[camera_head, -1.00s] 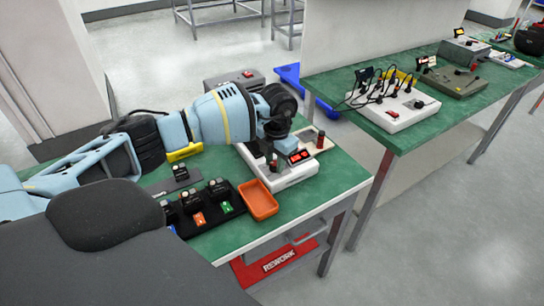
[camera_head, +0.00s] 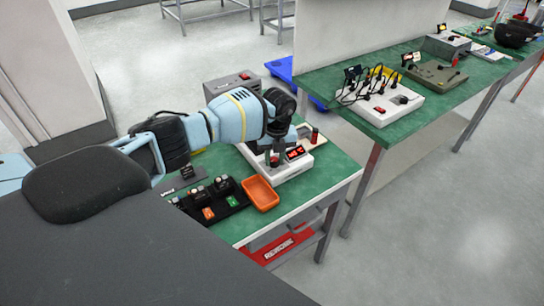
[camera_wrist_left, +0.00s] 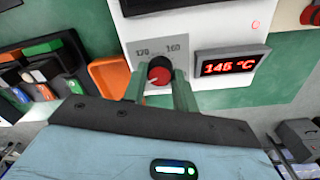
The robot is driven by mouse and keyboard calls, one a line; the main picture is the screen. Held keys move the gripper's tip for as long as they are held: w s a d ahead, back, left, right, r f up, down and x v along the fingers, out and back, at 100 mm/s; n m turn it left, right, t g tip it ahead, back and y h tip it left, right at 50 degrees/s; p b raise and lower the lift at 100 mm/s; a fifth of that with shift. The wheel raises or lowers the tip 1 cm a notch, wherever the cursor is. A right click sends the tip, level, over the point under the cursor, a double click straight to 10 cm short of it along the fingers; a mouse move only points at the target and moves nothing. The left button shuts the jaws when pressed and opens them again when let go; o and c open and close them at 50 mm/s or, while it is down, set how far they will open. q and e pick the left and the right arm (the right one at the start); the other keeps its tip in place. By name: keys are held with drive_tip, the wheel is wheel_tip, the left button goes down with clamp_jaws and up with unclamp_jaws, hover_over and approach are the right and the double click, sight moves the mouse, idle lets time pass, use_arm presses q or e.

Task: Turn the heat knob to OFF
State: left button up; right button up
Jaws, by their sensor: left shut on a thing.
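The heat knob (camera_wrist_left: 159,73) is red-topped with a black skirt and a pale pointer mark. It sits on a grey dial plate (camera_wrist_left: 172,47) with the numbers 170 and 160 visible above it. My left gripper (camera_wrist_left: 160,80) is shut on the knob, one green finger on each side. Beside the dial, a red display (camera_wrist_left: 231,67) reads about 145 °C; the last digit is unclear. In the head view the white heater unit (camera_head: 292,170) stands on the green bench, with my left gripper (camera_head: 274,160) over it. My right gripper is not in view.
An orange tray (camera_head: 262,194) and a black rack (camera_head: 222,203) with several small modules stand left of the heater unit. A second green bench (camera_head: 430,110) with other devices is at the right. A red bin marked REWORK (camera_head: 285,248) is below the bench.

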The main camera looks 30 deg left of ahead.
sight(276, 159)
use_arm(q)
drive_tip(key=shift+w+r+n+p, duration=0.2)
drive_tip(key=shift+n+p, duration=0.15)
drive_tip(key=shift+n, duration=0.75)
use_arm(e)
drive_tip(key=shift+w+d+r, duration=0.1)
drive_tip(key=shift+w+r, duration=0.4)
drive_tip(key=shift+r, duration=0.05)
use_arm(q)
drive_tip(key=o, duration=1)
drive_tip(key=shift+s+f, duration=0.15)
drive_tip(key=r, duration=0.6)
drive_tip(key=shift+w+r+p, duration=0.2)
drive_tip(key=shift+r+p, duration=0.15)
drive_tip(key=shift+d+r, duration=0.1)
drive_tip(key=shift+r, duration=0.5)
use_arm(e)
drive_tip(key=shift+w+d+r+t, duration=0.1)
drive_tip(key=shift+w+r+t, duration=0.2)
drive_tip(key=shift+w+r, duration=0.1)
